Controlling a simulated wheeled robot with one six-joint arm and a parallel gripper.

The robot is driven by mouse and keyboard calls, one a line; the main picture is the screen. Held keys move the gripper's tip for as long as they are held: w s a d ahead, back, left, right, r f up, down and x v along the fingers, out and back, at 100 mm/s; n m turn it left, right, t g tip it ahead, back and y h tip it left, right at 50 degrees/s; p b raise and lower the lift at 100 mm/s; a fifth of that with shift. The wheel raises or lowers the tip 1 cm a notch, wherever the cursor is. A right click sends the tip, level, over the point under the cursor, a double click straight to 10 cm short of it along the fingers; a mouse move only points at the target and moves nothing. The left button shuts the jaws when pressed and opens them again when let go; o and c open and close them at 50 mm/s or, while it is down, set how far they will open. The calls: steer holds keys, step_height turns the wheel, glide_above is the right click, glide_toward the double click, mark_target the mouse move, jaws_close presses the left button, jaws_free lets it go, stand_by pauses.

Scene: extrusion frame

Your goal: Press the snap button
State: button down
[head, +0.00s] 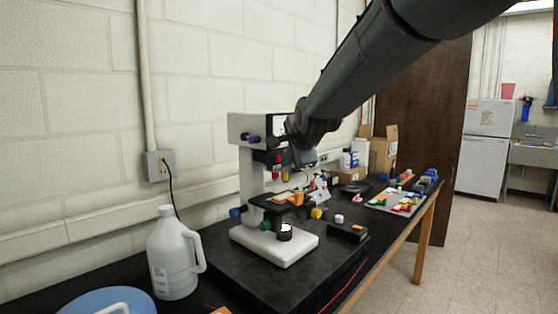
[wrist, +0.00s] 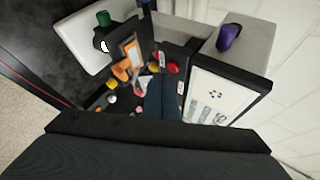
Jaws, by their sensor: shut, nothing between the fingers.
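A white microscope-like instrument (head: 246,165) stands on a dark slab, with a screen panel on its head; in the wrist view the pale screen (wrist: 213,96) has dark marks on it. I cannot make out which part is the snap button. My gripper (head: 297,158) is in front of the instrument's head, partly hidden by my arm. In the wrist view my gripper (wrist: 165,92) shows as shut dark blue fingers, just left of the screen. I cannot tell whether the fingers touch anything. Nothing is held.
A white jug (head: 173,255) stands left of the slab. A dark box with a white knob (head: 347,230) sits right of the instrument. Coloured small parts lie on a tray (head: 398,200) farther along the table, near cardboard boxes (head: 383,153). The floor at right is clear.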

steer(key=shift+w+a, duration=0.1)
stand_by(0.6)
steer(key=shift+w+a, duration=0.2)
steer(key=shift+a, duration=0.05)
steer(key=shift+w+a+b, duration=0.25)
steer(key=shift+a+b, duration=0.05)
steer(key=shift+b, duration=0.35)
stand_by(0.6)
steer(key=shift+s, duration=0.1)
steer(key=shift+s+d+p, duration=0.35)
steer(key=shift+s+d, duration=0.1)
steer(key=shift+d, duration=0.2)
